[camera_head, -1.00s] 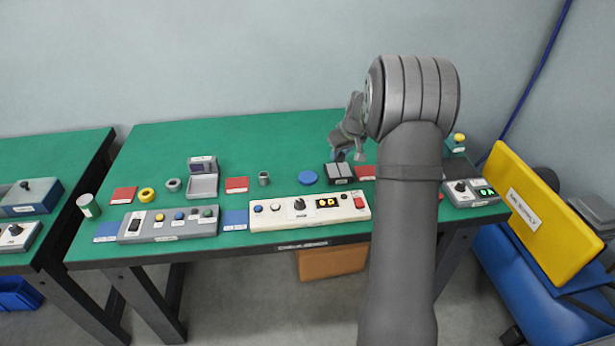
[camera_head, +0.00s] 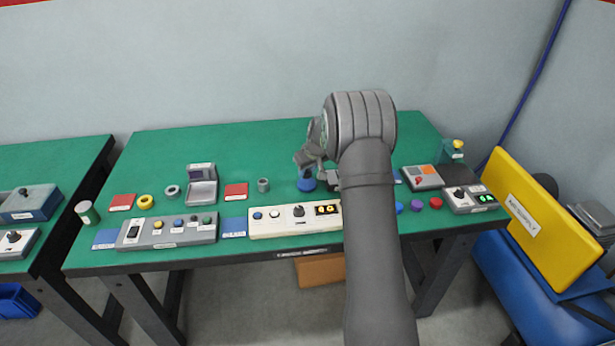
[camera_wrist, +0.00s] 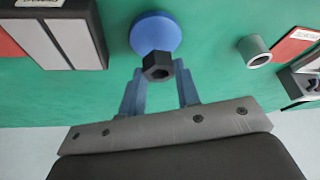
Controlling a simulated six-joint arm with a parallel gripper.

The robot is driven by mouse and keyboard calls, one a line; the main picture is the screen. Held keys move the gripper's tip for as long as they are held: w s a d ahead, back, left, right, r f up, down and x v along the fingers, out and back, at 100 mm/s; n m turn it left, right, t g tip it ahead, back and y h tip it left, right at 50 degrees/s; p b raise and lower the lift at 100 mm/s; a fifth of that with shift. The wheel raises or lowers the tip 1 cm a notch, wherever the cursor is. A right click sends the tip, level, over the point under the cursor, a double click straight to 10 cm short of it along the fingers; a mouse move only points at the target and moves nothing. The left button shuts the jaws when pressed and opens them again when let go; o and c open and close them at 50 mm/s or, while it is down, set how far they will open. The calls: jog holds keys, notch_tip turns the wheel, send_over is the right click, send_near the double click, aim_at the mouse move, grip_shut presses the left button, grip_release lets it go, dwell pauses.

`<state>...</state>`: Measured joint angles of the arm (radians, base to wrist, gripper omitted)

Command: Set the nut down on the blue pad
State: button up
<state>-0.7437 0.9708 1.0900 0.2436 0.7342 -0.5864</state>
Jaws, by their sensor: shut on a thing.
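The nut (camera_wrist: 157,66) is a dark hexagonal piece with a hole, held between the two blue fingertips of my gripper (camera_wrist: 160,70) in the wrist view. The blue pad (camera_wrist: 155,30) is a round flat disc just beyond the nut, which overlaps its near edge in the picture. In the head view my gripper (camera_head: 306,172) is over the blue pad (camera_head: 308,185), which is partly covered. The nut cannot be made out there. The height between nut and pad is hard to tell.
A grey ring-like cylinder (camera_wrist: 254,50) stands right of the pad in the wrist view, with a red square (camera_wrist: 296,44) beyond it. A dark box with light panels (camera_wrist: 75,40) is to the left. The white control panel (camera_head: 275,221) lies at the table's front.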

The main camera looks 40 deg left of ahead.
aim_at(309, 174)
jog(key=shift+f, duration=1.45)
jog(key=shift+f, duration=0.1)
jog(key=o, duration=1)
jog(key=v, duration=1.2)
jog(key=x, duration=1.2)
jog(key=shift+f, duration=0.2)
notch_tip(309, 174, up, 3)
jog(key=shift+f, duration=0.2)
jog(key=shift+r, duration=0.45)
